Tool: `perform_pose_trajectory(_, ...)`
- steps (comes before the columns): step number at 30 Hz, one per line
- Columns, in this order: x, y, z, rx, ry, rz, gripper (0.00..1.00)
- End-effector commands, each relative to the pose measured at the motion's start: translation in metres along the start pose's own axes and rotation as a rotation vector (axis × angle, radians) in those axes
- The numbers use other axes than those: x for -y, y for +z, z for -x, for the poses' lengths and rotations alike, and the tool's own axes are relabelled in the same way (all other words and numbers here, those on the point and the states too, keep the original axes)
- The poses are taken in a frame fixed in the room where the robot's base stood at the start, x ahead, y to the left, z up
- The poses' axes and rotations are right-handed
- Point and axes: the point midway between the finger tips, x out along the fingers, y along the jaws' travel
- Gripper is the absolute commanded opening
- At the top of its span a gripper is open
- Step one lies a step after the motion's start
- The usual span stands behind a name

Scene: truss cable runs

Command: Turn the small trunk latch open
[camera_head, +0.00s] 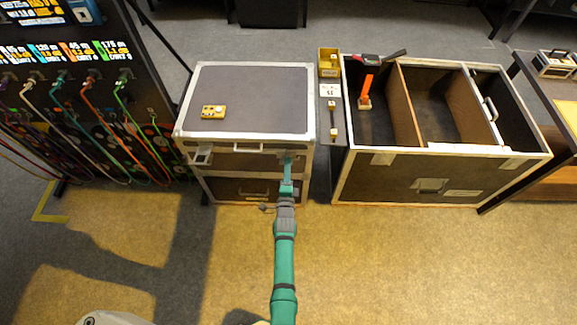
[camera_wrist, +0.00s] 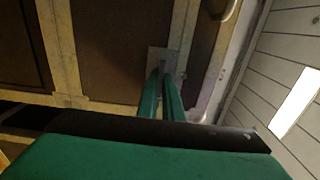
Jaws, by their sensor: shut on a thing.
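The small trunk (camera_head: 250,97) is a dark case with metal edges, its lid shut. My gripper (camera_head: 287,162) reaches the right part of its front face, near the seam under the lid. In the wrist view my gripper's two green fingers (camera_wrist: 163,90) are close together over a light metal plate (camera_wrist: 164,60) on the trunk front. The fingers are shut on the latch there, but they hide most of it, so its turn angle cannot be told. Another latch (camera_head: 201,155) shows at the left of the front face.
A yellow device (camera_head: 213,111) lies on the small trunk's lid. A large open trunk (camera_head: 440,150) with dividers stands to the right, with a narrow dark shelf (camera_head: 340,135) between. A cable rack (camera_head: 75,80) stands at the left. The floor (camera_head: 400,260) in front is clear.

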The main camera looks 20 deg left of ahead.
Motion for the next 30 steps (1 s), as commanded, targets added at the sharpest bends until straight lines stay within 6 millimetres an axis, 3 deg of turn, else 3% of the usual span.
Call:
perform_pose_trajectory(8, -0.002, -0.002, 0.002, -0.003, 0.001, -0.002, 0.00)
perform_pose_trajectory(11, -0.002, -0.002, 0.003, -0.003, 0.002, -0.001, 0.23)
perform_pose_trajectory(12, -0.002, -0.002, 0.002, -0.003, 0.002, -0.001, 0.25)
perform_pose_trajectory(23, -0.002, -0.002, 0.006, -0.003, 0.002, 0.000, 0.25)
perform_pose_trajectory(30, -0.003, -0.002, 0.038, -0.002, 0.004, 0.000, 0.25)
